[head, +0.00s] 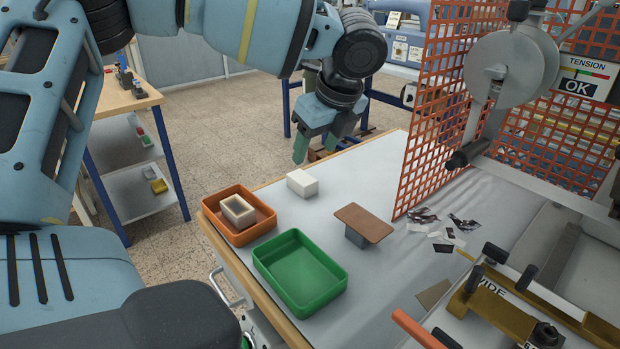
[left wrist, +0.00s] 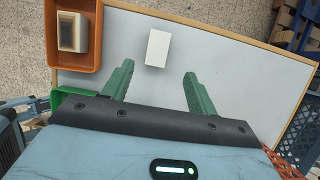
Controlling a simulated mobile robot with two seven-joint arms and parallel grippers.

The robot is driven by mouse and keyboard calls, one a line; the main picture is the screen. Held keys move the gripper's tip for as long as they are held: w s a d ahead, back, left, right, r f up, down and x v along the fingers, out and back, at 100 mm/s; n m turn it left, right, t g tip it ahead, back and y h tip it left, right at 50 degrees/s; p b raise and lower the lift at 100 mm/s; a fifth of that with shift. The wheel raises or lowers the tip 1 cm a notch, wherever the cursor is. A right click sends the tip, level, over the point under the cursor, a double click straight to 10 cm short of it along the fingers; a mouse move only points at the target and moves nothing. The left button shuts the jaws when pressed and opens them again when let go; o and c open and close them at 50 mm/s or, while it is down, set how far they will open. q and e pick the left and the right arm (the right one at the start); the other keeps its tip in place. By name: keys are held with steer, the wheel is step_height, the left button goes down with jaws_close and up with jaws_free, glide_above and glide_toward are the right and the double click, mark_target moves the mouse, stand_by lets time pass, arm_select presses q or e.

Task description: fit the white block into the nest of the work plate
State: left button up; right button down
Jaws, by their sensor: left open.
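The white block (head: 302,183) lies flat on the grey tabletop near its left edge. It also shows in the left wrist view (left wrist: 158,48), just beyond the fingertips and roughly centred between them. My left gripper (head: 316,147) is open and empty, pointing down above the table close to the block. Its two green fingers spread apart in the left wrist view (left wrist: 158,70). A brown flat plate (head: 364,221) stands on a short grey post on the table; I cannot make out a nest in it or tell whether it is the work plate. My right gripper is not in view.
An orange tray (head: 210,214) holds a cream box-shaped piece (head: 237,210). An empty green tray (head: 340,285) stands in front of it. An orange mesh guard (head: 428,150) and the stamping machine (head: 500,75) are at right. Dark foil scraps (head: 424,216) lie near the guard.

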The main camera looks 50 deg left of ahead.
mark_target(303, 178)
arm_select(q)
steer(key=x, duration=0.2)
steer(key=shift+a+f, duration=0.1)
steer(key=shift+f, duration=0.3)
steer(key=shift+s+a+f, duration=0.1)
steer(key=shift+f, duration=0.2)
steer(key=x, duration=0.4)
steer(key=shift+s+a+f, duration=0.1)
steer(key=shift+f, duration=0.15)
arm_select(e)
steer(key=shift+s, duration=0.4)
